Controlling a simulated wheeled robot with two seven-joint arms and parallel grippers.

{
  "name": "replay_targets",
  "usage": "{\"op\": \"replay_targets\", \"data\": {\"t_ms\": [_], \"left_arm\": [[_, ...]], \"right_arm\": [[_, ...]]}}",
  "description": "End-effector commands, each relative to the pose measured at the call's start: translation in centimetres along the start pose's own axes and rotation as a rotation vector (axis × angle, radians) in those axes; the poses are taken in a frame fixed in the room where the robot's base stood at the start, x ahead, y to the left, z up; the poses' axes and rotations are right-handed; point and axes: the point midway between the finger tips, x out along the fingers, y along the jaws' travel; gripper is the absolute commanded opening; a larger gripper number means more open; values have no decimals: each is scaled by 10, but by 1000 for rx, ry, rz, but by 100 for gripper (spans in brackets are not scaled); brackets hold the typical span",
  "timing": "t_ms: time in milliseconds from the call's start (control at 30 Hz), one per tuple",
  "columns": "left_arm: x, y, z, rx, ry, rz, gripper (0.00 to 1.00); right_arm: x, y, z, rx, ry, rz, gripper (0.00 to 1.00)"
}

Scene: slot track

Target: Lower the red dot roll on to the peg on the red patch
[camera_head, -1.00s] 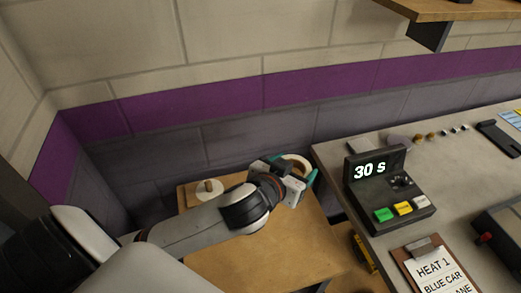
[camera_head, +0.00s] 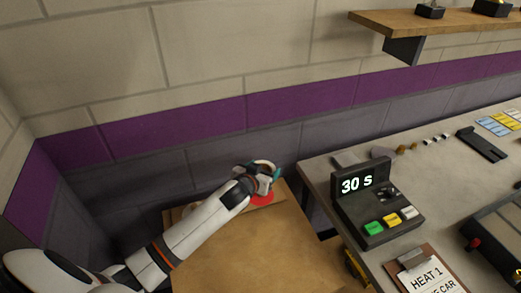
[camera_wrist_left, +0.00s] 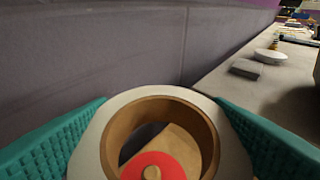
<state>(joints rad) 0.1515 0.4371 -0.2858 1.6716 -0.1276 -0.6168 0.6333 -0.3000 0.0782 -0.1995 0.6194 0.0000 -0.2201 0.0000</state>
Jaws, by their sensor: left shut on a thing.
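My left gripper (camera_head: 266,172) is over the far part of the wooden side table. Its teal fingers are shut on a white roll (camera_wrist_left: 235,150) with a brown core, seen in the left wrist view between the fingers. No red dot shows on the visible part of the roll. The red patch (camera_head: 263,199) shows just below the gripper in the head view. Through the roll's hole, the left wrist view shows the red patch (camera_wrist_left: 146,161) and the top of the peg (camera_wrist_left: 151,173), low in the opening. My right gripper is not in view.
The wooden side table (camera_head: 240,255) is bare in front. A grey counter (camera_head: 320,180) stands to the right with a timer box (camera_head: 375,205) reading 30 s and a clipboard (camera_head: 425,275). The wall (camera_head: 220,150) is close behind. A wooden shelf (camera_head: 450,28) hangs above the counter.

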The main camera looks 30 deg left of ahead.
Motion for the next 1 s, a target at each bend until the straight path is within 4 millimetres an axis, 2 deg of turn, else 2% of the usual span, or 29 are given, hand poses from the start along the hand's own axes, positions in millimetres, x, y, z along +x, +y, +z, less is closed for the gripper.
{"op": "replay_targets", "data": {"t_ms": [33,167,700,1000], "left_arm": [[2,5,8,-5,1,3,49],[8,10,5,-11,0,4,49],[22,11,-30,-9,-1,4,49],[23,10,-33,-10,0,3,49]], "right_arm": [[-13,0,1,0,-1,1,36],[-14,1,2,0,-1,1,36],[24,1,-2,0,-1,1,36],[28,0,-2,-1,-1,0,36]]}}
